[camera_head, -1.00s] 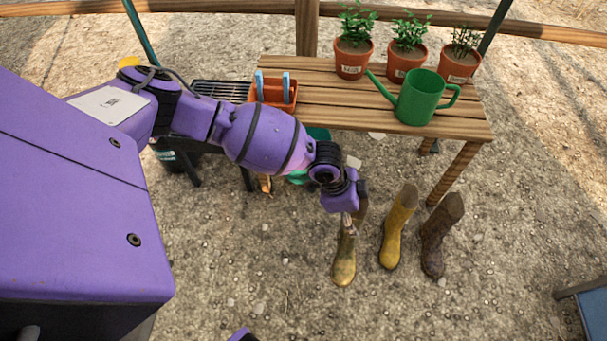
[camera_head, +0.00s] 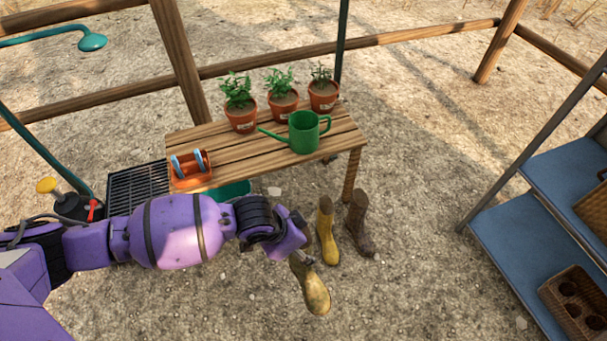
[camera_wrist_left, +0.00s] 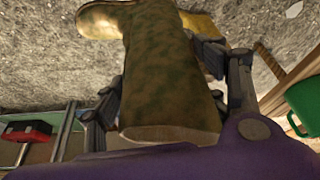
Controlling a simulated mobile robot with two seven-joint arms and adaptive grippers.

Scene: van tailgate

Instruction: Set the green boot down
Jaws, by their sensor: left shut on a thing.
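The green boot (camera_head: 314,288), a mottled olive-green rubber boot, is held by my left gripper (camera_head: 296,258). In the head view its toe points toward the lower right, and the gripper and wrist hide much of its shaft. In the left wrist view the boot (camera_wrist_left: 165,70) fills the middle, with the gripper's fingers on both sides of its shaft. I cannot tell whether its sole touches the ground. My right gripper is not in view.
A yellow boot (camera_head: 326,232) and a brown boot (camera_head: 358,225) stand just behind it. A wooden bench (camera_head: 235,150) bears potted plants, an orange caddy (camera_head: 190,178) and a green watering can (camera_head: 304,132). A blue shelf rack (camera_head: 520,250) stands right. Gravel in front is clear.

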